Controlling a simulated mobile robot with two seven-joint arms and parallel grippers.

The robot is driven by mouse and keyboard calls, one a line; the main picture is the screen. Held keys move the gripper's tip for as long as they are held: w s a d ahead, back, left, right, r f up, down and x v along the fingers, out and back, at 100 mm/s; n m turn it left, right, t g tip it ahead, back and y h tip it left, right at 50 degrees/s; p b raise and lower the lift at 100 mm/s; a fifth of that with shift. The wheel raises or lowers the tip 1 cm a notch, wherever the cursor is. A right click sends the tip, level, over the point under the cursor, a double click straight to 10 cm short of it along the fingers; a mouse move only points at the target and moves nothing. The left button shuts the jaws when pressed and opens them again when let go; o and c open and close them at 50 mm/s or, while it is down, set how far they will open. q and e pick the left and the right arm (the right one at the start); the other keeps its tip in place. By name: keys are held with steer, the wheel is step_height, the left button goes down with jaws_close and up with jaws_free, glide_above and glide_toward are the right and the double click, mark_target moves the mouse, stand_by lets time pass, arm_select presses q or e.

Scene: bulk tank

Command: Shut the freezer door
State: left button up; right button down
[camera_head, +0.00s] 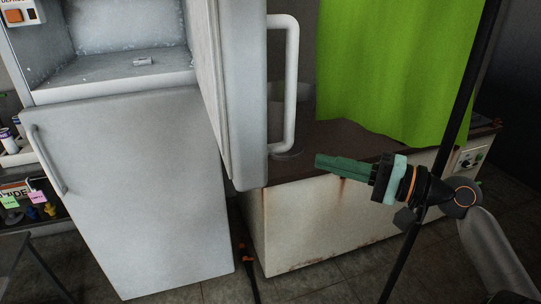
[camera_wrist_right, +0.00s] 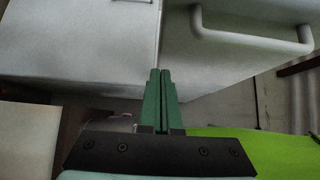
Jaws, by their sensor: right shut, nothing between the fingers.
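The freezer door (camera_head: 232,95) is the upper door of a pale grey fridge-freezer, and it stands swung open toward me. Its white bar handle (camera_head: 291,85) is on the door's right side; a handle also shows in the right wrist view (camera_wrist_right: 252,38). The open freezer compartment (camera_head: 110,79) is frosted inside, with a small object on its floor. My right gripper (camera_head: 319,161) has green fingers, shut and empty, just right of and below the handle, with a visible gap. The fingers (camera_wrist_right: 160,73) point toward pale panels in the wrist view. My left gripper is not in view.
The shut lower fridge door (camera_head: 130,190) is under the compartment. A rusty white tank (camera_head: 320,225) with a dark top stands behind my right gripper. A green curtain (camera_head: 395,65) and a dark pole (camera_head: 440,150) are at right. Shelves with small items are at left.

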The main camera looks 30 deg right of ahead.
steer(key=w+a+p, duration=0.4)
steer(key=w+a, duration=0.3)
steer(key=a, duration=0.1)
steer(key=shift+w, duration=0.3)
steer(key=shift+a, duration=0.1)
stand_by(0.4)
